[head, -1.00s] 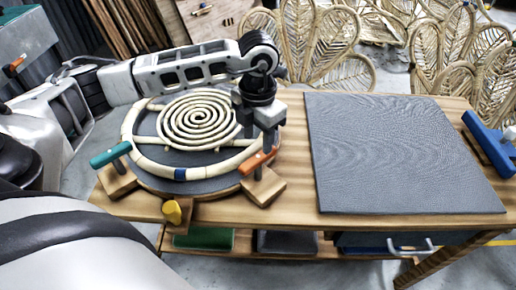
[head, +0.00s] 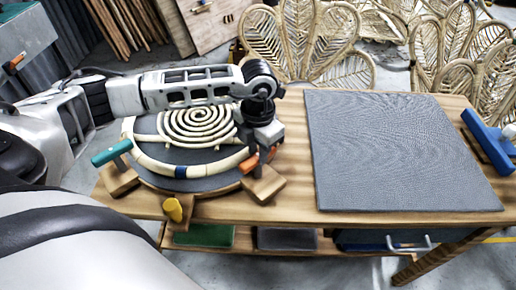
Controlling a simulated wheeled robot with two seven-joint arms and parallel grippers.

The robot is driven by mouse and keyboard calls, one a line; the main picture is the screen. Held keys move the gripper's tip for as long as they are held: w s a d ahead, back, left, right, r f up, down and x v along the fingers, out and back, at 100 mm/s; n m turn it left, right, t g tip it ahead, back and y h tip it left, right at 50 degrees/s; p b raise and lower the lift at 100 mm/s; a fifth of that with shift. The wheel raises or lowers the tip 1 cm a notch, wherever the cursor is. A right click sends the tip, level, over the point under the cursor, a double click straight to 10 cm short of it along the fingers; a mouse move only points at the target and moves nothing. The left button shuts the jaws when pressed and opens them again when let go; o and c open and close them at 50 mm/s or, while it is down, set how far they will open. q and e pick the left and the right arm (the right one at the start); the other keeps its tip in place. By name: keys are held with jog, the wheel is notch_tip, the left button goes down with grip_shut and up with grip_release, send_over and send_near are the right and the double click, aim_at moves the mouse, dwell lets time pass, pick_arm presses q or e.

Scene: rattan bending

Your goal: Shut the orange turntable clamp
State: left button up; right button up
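The orange turntable clamp (head: 249,163) sits on a wooden block at the turntable's right front edge. Its orange handle slants up to the right and is partly covered by my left gripper. My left gripper (head: 258,150) points down over the handle, with its fingers at or against it. Whether the fingers are open or shut, and whether they touch the handle, I cannot tell. The round grey turntable (head: 210,184) carries a pale rattan spiral (head: 198,126) and a curved outer rattan strip (head: 150,161) with a blue band. My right gripper is not in view.
A teal-handled clamp (head: 111,153) stands at the turntable's left, and a yellow knob (head: 173,209) is at the table's front edge. A bare grey mat (head: 400,150) covers the table's right. A blue tool (head: 488,141) lies at the far right. Rattan pieces (head: 310,40) stand behind.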

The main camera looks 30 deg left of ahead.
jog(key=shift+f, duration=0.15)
pick_arm(q)
jog(key=shift+f+m+b, duration=0.15)
jog(key=shift+m+b, duration=1)
jog(key=shift+m, duration=0.05)
jog(key=m+b, duration=0.2)
jog(key=shift+m, duration=0.3)
jog(key=m+b, duration=0.3)
jog(key=shift+m, duration=0.3)
jog(key=shift+m+b, duration=0.85)
jog(key=shift+m, duration=0.05)
jog(key=m+b, duration=0.2)
jog(key=shift+m, duration=0.4)
jog(key=m+b, duration=0.2)
jog(key=m, duration=0.2)
jog(key=shift+b, duration=0.4)
jog(key=shift+r+m, duration=0.2)
jog(key=shift+m, duration=0.1)
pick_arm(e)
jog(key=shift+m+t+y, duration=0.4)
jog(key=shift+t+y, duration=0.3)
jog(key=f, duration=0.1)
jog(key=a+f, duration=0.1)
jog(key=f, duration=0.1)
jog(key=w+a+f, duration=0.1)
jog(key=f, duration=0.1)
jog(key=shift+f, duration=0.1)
